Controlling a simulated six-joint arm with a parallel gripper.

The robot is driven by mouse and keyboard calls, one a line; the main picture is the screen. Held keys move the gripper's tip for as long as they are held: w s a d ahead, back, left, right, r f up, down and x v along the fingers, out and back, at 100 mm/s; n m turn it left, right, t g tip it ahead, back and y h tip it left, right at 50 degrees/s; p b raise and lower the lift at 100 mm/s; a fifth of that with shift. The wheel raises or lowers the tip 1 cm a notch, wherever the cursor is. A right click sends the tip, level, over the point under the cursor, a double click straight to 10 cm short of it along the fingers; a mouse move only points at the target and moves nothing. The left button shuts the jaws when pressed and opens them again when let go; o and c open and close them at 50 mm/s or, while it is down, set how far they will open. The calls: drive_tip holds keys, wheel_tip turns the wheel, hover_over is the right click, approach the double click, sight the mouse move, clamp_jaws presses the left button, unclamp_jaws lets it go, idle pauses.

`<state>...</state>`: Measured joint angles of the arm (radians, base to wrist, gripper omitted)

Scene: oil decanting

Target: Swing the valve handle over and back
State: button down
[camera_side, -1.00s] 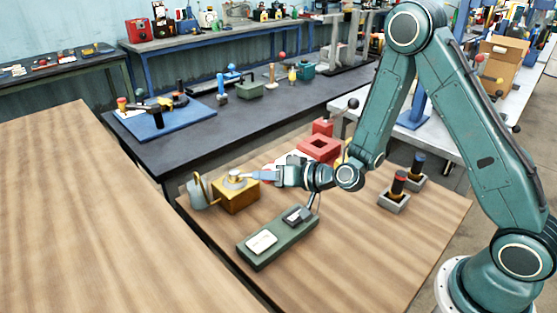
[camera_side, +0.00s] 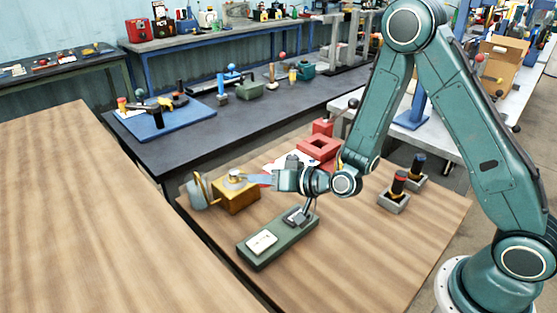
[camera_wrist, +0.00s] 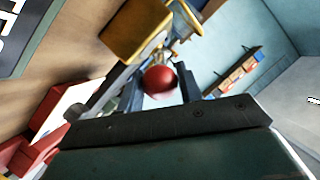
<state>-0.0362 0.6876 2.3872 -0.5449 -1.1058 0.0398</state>
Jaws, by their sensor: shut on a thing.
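The valve is a brass-coloured block (camera_side: 238,197) with a round pale hub (camera_side: 235,174) on top, left of my gripper in the side view. The block (camera_wrist: 135,28) also shows at the top of the wrist view. My gripper (camera_side: 266,179) is at the block's right side, a little above the table. In the wrist view a red ball knob (camera_wrist: 159,80), which looks like the end of the valve handle, sits between the two fingers (camera_wrist: 158,90), and they are shut on it. In the side view the fingers hide the knob and most of the handle.
A metal can (camera_side: 198,194) with a loop handle stands left of the block. A green base (camera_side: 262,252) with a labelled plate lies in front. A red square frame (camera_side: 318,147) is behind my gripper. Two small posts (camera_side: 393,200) stand at right. The table's front right is clear.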

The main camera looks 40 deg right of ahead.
drive_tip(key=shift+w+a+r, duration=0.1)
drive_tip(key=shift+a+r, duration=0.05)
drive_tip(key=shift+r, duration=0.05)
drive_tip(key=c, duration=1)
unclamp_jaws()
drive_tip(key=shift+o, duration=0.2)
drive_tip(key=shift+f, duration=0.1)
drive_tip(key=shift+s+d, duration=0.25)
drive_tip(key=shift+s, duration=0.2)
drive_tip(key=s+d+r, duration=0.1)
drive_tip(key=s+r, duration=0.2)
drive_tip(key=r, duration=0.5)
drive_tip(key=shift+s+r, duration=0.35)
